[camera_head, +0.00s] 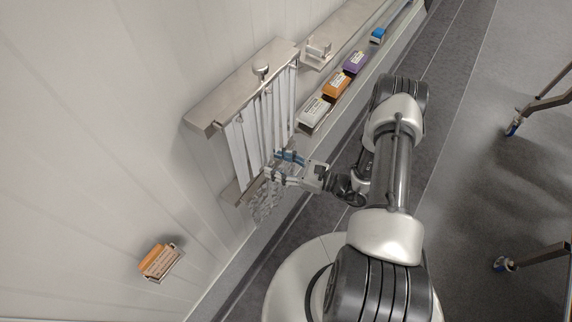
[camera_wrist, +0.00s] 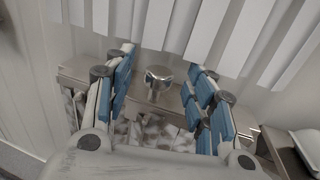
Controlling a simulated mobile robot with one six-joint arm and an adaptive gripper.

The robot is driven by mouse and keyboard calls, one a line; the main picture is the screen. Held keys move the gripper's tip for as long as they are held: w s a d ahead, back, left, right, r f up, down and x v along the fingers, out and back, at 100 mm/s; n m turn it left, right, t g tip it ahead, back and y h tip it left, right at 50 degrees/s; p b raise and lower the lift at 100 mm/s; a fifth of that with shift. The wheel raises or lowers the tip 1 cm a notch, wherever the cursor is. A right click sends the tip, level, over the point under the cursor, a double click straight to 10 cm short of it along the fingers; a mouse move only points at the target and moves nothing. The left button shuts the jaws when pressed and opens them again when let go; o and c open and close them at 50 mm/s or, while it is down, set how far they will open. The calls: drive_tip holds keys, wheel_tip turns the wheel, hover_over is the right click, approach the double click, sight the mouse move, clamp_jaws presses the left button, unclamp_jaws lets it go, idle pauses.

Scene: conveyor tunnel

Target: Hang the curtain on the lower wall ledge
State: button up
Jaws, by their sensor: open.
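My gripper (camera_head: 279,167) is open at the lower part of the wall fixture. In the wrist view its blue-padded fingers stand on either side of a round metal knob (camera_wrist: 158,78), with gaps on both sides. The knob sits on a steel bar (camera_wrist: 142,84), which lies at the lower wall ledge (camera_head: 236,190). Whether the bar is seated on the ledge cannot be told. A patterned, translucent curtain (camera_head: 266,203) hangs below it; it also shows in the wrist view (camera_wrist: 155,132). Above, white strips (camera_head: 243,152) hang from an upper steel ledge (camera_head: 217,103) with its own knob (camera_head: 260,71).
White (camera_head: 314,113), orange (camera_head: 336,84) and purple (camera_head: 355,61) boxes line a wall shelf to the right, with a blue item (camera_head: 377,35) farther along. An orange-and-white item (camera_head: 160,262) sits on the wall at lower left. Metal legs stand on the floor at right.

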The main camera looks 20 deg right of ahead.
drive_tip(key=v, duration=1.1)
drive_tip(key=shift+s+d, duration=0.3)
drive_tip(key=shift+r, duration=0.1)
idle(0.7)
drive_tip(key=s+a+r+n+g+h, duration=0.15)
drive_tip(key=a+r+n+g, duration=0.25)
drive_tip(key=r+n+g, duration=0.45)
drive_tip(key=s+a+r+n+g+h, duration=0.15)
drive_tip(key=a+r+n+g, duration=0.35)
drive_tip(key=r, duration=0.6)
drive_tip(key=s+r+n+t+h, duration=0.6)
drive_tip(key=s+r+n+h, duration=0.4)
drive_tip(key=r+n, duration=0.2)
wheel_tip(320, 180, up, 2)
drive_tip(key=shift+r+h, duration=0.1)
drive_tip(key=shift+h, duration=0.2)
